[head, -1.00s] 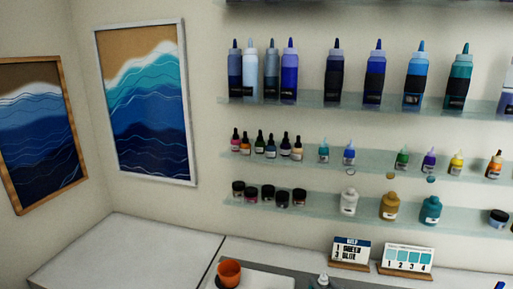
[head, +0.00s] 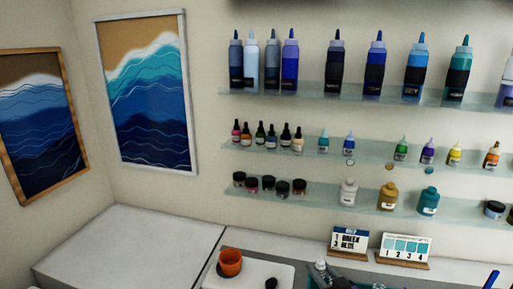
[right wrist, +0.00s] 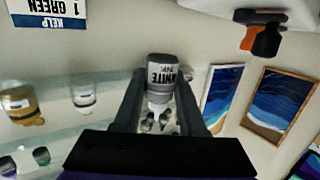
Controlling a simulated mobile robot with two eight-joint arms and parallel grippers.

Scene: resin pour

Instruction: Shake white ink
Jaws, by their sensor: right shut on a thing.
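The white ink bottle (right wrist: 162,76) is a small grey-white bottle with a label reading WHITE. In the right wrist view it sits between the two fingers of my right gripper (right wrist: 158,98), which is shut on it. That view is turned upside down. In the head view the white tip of the bottle (head: 321,265) shows at the bottom edge, with part of my dark right gripper (head: 340,281) beside it. The lower part of the bottle is hidden there. My left gripper is not in view.
A KELP card (head: 348,243) and a swatch card (head: 404,249) stand behind the gripper. Wall shelves hold bottles and jars. The left counter (head: 130,245) is clear.

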